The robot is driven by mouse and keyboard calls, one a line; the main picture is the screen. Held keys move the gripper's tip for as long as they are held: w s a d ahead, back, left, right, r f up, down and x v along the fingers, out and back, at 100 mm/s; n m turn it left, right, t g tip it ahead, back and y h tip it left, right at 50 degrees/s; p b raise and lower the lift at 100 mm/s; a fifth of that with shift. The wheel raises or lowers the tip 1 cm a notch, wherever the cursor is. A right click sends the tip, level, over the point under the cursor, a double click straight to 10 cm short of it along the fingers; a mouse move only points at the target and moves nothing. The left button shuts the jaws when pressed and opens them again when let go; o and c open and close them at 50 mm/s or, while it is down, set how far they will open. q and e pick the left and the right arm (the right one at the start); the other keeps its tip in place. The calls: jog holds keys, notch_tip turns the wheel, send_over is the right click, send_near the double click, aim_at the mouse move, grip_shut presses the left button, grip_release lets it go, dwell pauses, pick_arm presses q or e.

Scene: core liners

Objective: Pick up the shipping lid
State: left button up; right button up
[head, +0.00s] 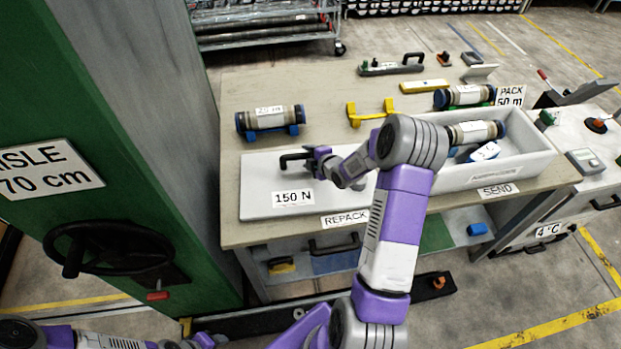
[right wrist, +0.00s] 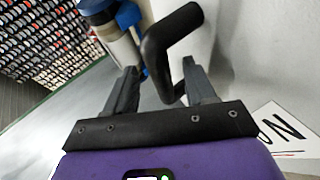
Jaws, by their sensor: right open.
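The shipping lid (head: 262,172) is a flat white panel with a black bar handle (head: 293,160) and a 150 N label. It lies on the bench left of the open white crate. In the right wrist view the handle (right wrist: 172,45) rises between the finger tips, and the lid (right wrist: 250,75) fills the right side. My right gripper (head: 318,160) is open at the handle, its fingers on either side of it with visible gaps. The right arm hides the lid's right part. Part of my left arm shows along the bottom edge; its gripper does not show.
The white crate (head: 548,160) at right holds a core liner (head: 475,132) and a blue-and-white item. Another liner (head: 270,118) rests on blue cradles behind the lid. A yellow cradle (head: 371,112) stands empty. A green cabinet (head: 110,120) with a handwheel stands close at left.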

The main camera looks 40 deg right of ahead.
jog(key=shift+w+f, duration=0.15)
jog(key=shift+w, duration=0.1)
grip_shut()
dwell(1.3)
